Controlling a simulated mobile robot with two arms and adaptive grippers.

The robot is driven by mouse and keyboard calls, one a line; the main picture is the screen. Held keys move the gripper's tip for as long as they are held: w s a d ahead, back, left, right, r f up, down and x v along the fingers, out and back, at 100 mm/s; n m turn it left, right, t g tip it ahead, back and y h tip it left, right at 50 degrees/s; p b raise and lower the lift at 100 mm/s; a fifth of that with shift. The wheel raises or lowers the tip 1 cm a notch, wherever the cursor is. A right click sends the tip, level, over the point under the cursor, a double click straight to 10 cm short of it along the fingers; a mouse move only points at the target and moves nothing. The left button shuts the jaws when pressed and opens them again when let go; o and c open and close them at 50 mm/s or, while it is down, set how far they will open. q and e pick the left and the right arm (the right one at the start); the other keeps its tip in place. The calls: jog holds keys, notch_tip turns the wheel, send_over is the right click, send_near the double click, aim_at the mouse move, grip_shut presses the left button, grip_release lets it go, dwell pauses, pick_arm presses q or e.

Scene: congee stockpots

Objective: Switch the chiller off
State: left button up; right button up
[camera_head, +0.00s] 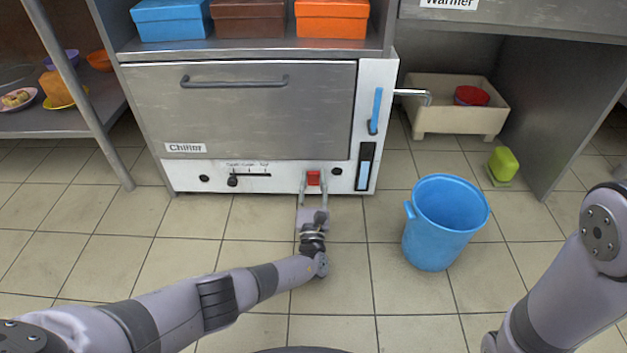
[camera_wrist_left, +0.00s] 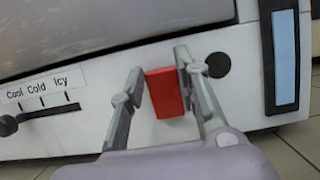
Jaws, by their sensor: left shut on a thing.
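The chiller (camera_head: 235,115) is a steel cabinet with a labelled front door, which is closed. A red switch (camera_head: 313,177) sits on its white lower panel; it also shows in the left wrist view (camera_wrist_left: 165,93). My left gripper (camera_head: 314,184) is at the panel with one finger on each side of the switch, shut on it. In the left wrist view the fingers (camera_wrist_left: 160,75) flank the switch, the right one against its edge. I cannot tell which way the switch is set. My right arm shows at the right; its gripper is out of view.
A slider knob (camera_head: 232,181) with a Cool, Cold, Icy scale is left of the switch. A blue bucket (camera_head: 437,240) stands on the floor at right, near a cream crate (camera_head: 440,118) and a green sponge-like block (camera_head: 503,163). Lidded boxes (camera_head: 250,18) stand above the chiller.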

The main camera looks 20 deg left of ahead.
pick_arm(q)
jog(key=shift+s, duration=0.1)
jog(key=o, duration=1.2)
jog(key=shift+c, duration=0.2)
jog(key=shift+v, duration=0.9)
jog(key=s+d, duration=0.3)
jog(key=s, duration=0.8)
